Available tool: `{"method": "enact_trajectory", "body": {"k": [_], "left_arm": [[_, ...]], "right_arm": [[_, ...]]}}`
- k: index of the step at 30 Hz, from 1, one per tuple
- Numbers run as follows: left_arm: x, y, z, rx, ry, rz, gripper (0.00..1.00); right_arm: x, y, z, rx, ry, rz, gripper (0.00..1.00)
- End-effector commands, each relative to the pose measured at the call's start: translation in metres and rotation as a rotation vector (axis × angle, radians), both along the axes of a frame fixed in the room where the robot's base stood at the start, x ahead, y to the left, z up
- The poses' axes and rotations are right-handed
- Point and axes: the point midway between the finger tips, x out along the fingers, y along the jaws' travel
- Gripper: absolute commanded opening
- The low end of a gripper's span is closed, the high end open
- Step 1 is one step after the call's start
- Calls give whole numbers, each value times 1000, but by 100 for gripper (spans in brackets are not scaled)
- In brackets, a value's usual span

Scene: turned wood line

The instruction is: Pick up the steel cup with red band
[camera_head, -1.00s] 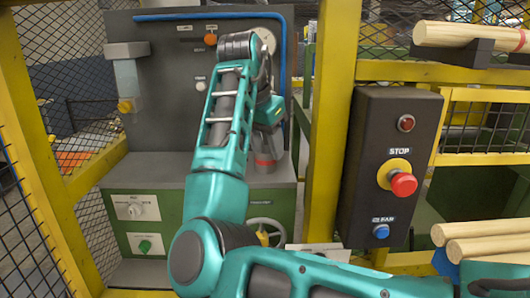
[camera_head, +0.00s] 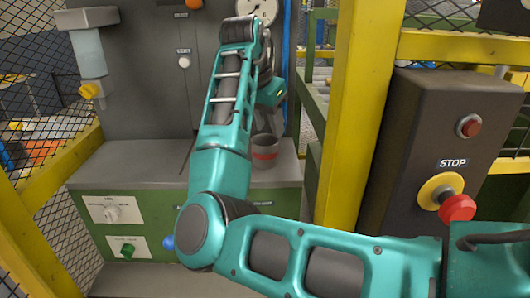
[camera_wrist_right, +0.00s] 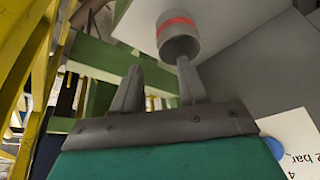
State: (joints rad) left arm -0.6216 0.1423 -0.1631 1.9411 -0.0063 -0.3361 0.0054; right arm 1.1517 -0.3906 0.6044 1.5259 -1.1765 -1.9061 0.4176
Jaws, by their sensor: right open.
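The steel cup with red band (camera_head: 264,148) stands upright on the grey ledge of the machine, right of my forearm in the head view. In the wrist view the cup (camera_wrist_right: 179,42) appears at the top, just beyond the right-hand fingertip. My right gripper (camera_wrist_right: 158,75) is open, with nothing between its fingers. In the head view the right gripper (camera_head: 263,118) is above the cup, its fingers partly hidden and dark. Whether a finger touches the cup I cannot tell. My left gripper is not in view.
A yellow post (camera_head: 352,110) stands right of the ledge (camera_head: 130,165). A dark control box (camera_head: 440,130) with a red stop button (camera_head: 457,207) is at the right. A dial gauge (camera_head: 256,10) is on the back panel. The ledge left of my arm is clear.

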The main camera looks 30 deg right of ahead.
Motion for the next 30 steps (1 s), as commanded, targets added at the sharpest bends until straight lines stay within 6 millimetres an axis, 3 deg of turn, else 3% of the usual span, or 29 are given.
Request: {"method": "enact_trajectory", "body": {"k": [3, 11, 19, 29, 30], "left_arm": [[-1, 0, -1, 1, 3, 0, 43], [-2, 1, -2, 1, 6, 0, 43], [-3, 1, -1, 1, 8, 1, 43], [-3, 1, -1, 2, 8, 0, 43], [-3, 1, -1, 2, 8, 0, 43]], "right_arm": [[3, -8, -20, 0, 3, 0, 42], [7, -15, -40, 0, 2, 0, 42], [14, -27, -76, 0, 3, 0, 42], [16, -29, -83, 0, 0, 0, 42], [16, -29, -83, 0, 0, 0, 39]]}}
